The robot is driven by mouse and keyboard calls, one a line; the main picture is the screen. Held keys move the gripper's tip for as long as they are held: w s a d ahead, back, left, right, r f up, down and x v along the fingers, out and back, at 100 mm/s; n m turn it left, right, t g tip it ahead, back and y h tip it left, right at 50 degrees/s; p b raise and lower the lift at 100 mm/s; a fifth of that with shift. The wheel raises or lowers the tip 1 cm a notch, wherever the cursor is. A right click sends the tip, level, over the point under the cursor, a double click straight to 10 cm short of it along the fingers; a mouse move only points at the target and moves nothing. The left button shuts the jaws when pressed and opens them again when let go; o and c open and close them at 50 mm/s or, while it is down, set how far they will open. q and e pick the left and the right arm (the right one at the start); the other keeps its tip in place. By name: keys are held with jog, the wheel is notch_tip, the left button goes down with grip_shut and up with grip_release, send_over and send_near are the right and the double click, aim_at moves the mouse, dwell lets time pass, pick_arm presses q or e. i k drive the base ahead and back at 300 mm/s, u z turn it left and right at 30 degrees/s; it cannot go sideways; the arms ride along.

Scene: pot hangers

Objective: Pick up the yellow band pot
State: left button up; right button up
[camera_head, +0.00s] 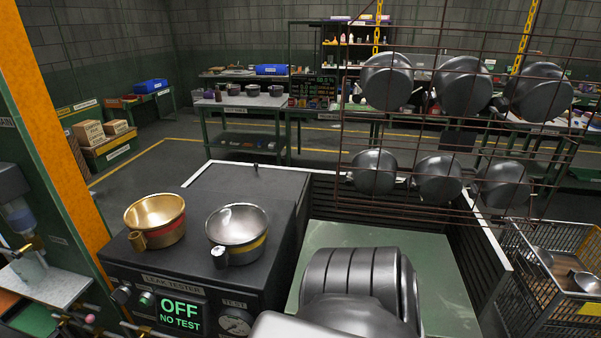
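The yellow band pot (238,228) is a silver pot with a yellow band around its lower side. It stands upright and open-topped on the dark top of the leak tester (200,290). A stubby handle points toward the front left. To its left stands a gold pot with a red band (158,221), with a small gap between them. Neither of my grippers shows in the view. Dark rounded links that look like part of my arm fill the bottom centre, right of the tester.
The tester display (180,315) reads "OFF NO TEST". A wire rack (455,130) with several hanging dark pots stands at the right. A wire cart (550,285) holding pots is at far right. An orange post (45,110) rises at the left. The tester top behind the pots is clear.

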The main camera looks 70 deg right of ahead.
aim_at(237, 233)
jog(key=k, duration=0.9)
jog(key=z, duration=2.25)
